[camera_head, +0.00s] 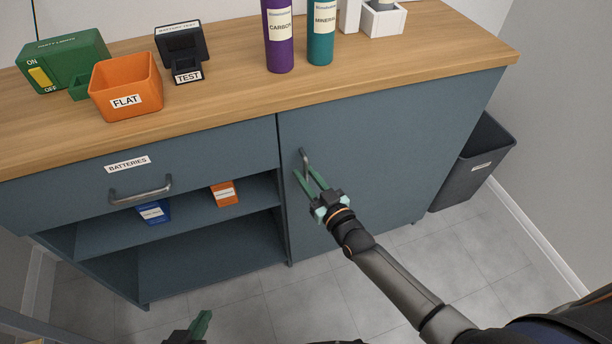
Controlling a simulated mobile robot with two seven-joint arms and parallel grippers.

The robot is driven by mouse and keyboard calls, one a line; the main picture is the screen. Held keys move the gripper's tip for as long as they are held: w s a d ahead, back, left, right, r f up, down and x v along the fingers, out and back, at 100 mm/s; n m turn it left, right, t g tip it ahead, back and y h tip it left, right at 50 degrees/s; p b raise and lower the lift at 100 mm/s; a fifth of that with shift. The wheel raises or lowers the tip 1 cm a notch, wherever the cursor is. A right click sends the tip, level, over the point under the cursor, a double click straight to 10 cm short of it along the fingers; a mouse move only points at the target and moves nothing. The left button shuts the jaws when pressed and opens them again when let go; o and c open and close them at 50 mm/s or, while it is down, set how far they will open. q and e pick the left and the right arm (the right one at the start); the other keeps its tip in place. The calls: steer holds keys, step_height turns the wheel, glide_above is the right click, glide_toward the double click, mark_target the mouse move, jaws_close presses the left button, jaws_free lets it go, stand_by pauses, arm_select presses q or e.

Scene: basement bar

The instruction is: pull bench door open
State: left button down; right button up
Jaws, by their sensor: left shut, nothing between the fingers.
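The bench door (375,150) is a blue-grey panel on the right of the bench, and it looks closed. Its short vertical metal handle (305,158) is near the door's upper left edge. My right gripper (305,173) is at the handle's lower end, its green fingers apart. The fingertips look to be on either side of the handle or just short of it; I cannot tell whether they touch it. My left gripper (200,325) is low at the bottom edge, partly cut off, shut and empty, away from the bench.
The wooden worktop (220,110) carries an orange FLAT bin (125,88), a green box (65,62), a tester (183,50) and purple (278,38) and teal (321,35) bottles. Left of the door are a BATTERIES drawer (200,150) and open shelves. A dark waste bin (470,165) stands right.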

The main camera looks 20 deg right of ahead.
steer(key=shift+w, duration=0.15)
steer(key=shift+c, duration=0.3)
jaws_close()
stand_by(1.1)
